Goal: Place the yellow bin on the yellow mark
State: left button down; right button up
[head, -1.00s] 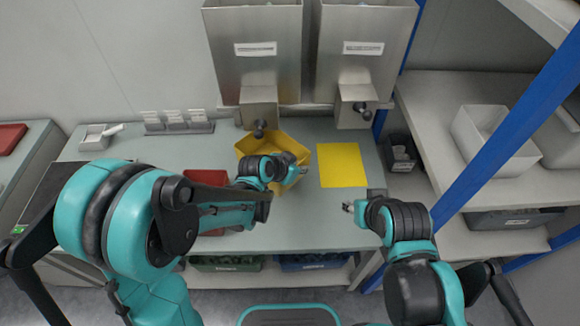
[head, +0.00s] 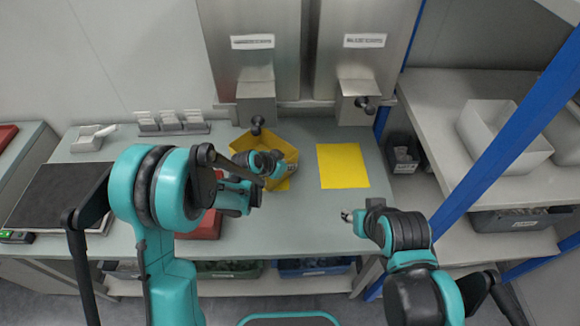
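The yellow bin (head: 284,147) stands on the workbench below the left metal dispenser, turned at an angle. The yellow mark (head: 342,166) is a flat yellow square to its right, bare, and apart from the bin. My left gripper (head: 285,166) is at the near right side of the bin, its fingers close to or over the bin wall. The wrist hides part of the bin, and I cannot tell whether the fingers grip it. My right gripper (head: 346,215) hovers near the front of the bench, in front of the mark; its fingers are too small to read.
Two metal dispensers (head: 255,60) with knobbed spouts hang over the back of the bench. A red bin (head: 205,226) lies partly behind my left arm. A dark small bin (head: 402,153) and a blue post (head: 490,150) stand right of the mark. The bench around the mark is clear.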

pick_arm(q)
jog(key=shift+f, duration=0.15)
jog(key=c, duration=1.7)
grip_release()
